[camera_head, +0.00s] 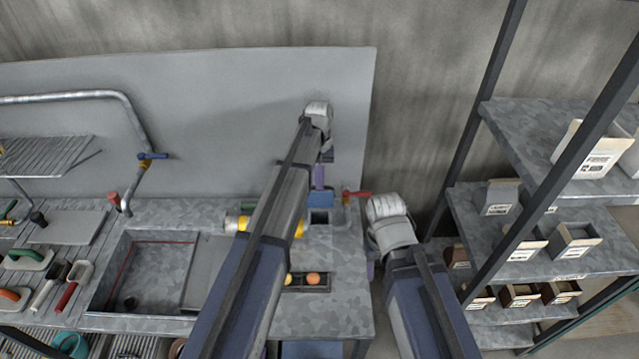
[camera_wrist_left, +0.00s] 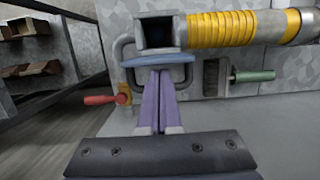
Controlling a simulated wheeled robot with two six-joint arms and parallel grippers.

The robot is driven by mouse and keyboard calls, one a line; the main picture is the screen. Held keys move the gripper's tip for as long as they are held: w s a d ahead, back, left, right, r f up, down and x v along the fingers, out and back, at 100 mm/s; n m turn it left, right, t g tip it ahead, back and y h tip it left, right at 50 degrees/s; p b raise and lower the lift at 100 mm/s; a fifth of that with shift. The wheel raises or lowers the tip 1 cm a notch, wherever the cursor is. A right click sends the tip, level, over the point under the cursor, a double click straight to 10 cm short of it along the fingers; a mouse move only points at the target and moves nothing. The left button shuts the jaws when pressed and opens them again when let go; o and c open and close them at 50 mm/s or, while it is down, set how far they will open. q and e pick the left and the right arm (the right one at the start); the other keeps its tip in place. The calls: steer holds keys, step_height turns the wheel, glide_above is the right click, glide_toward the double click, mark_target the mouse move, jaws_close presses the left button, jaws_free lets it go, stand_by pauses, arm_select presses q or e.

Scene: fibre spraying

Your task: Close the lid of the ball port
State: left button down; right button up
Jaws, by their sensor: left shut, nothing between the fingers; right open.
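The ball port (camera_head: 320,217) is a dark square opening at the back right of the metal bench. It also shows in the left wrist view (camera_wrist_left: 158,33). Its blue lid (camera_head: 319,193) stands open behind the opening; in the left wrist view the lid (camera_wrist_left: 180,59) shows nearly edge-on. My left gripper (camera_wrist_left: 161,70) is shut and empty, its purple fingertips at the lid; I cannot tell whether they touch it. In the head view its fingers (camera_head: 318,180) reach the lid from behind. My right gripper (camera_head: 371,260) is open, right of the bench, mostly hidden by its wrist.
A yellow hose (camera_wrist_left: 222,29) joins the port's side. A red-handled valve (camera_head: 357,194) is close beside the port. A tray with orange balls (camera_head: 313,278) lies in front. A sink (camera_head: 150,270) is left; shelves with boxes (camera_head: 575,240) stand right.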

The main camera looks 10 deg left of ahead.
arm_select(q)
steer(key=shift+s, duration=0.15)
steer(key=shift+s+d+t, duration=0.1)
steer(key=shift+s+t, duration=0.2)
steer(key=shift+t, duration=0.6)
steer(key=shift+s+r+t+y+p, duration=0.1)
steer(key=shift+s+t+y+p, duration=0.2)
steer(key=shift+t, duration=0.3)
